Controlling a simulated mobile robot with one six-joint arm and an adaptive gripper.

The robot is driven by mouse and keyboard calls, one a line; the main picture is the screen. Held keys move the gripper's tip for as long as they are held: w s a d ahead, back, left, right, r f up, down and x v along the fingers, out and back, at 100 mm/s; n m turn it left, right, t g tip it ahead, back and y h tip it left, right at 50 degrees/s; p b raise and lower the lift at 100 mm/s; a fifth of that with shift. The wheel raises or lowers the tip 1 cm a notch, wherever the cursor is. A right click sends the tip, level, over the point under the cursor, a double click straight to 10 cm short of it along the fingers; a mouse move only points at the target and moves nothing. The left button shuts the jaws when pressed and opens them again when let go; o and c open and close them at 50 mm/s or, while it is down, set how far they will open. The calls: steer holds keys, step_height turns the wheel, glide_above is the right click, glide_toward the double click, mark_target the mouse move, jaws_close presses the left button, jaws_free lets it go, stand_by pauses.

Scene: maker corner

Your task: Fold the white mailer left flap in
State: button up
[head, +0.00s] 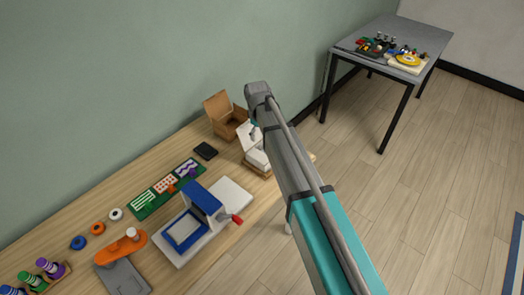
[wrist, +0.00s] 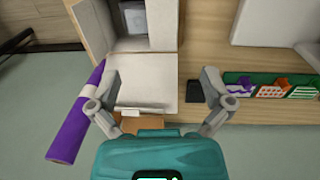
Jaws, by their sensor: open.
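The white mailer (head: 256,158) stands at the far end of the wooden bench in the head view, partly hidden behind my arm. In the wrist view, the open mailer (wrist: 92,25) is at the top, with a grey-white item inside. A pale flap or panel (wrist: 145,95) extends from it between my fingers; I cannot tell which flap it is. My gripper (wrist: 160,76) is open and empty, its fingers spread on either side of this panel. Whether a finger touches it is unclear. The fingers are mostly hidden in the head view.
An open brown cardboard box (head: 226,122) stands behind the mailer. A purple roll (wrist: 78,115) lies left of the gripper. A black block (head: 206,151), a green mat (head: 150,198) and a blue-framed press (head: 190,225) occupy the bench. A grey table (head: 395,35) stands apart.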

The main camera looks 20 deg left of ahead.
steer(key=s+a+m+t+h+b, duration=0.2)
steer(key=s+m+t+b, duration=0.1)
steer(key=m, duration=0.6)
steer(key=s+a+f+m+t+h+b, duration=0.1)
steer(key=s+a+m+t+b, duration=0.1)
steer(key=m+t+b, duration=0.3)
steer(key=shift+s+a+f+m+h+b, duration=0.3)
steer(key=shift+s+m+h+b, duration=0.15)
steer(key=shift+m, duration=1.45)
steer(key=shift+d, duration=0.1)
stand_by(0.4)
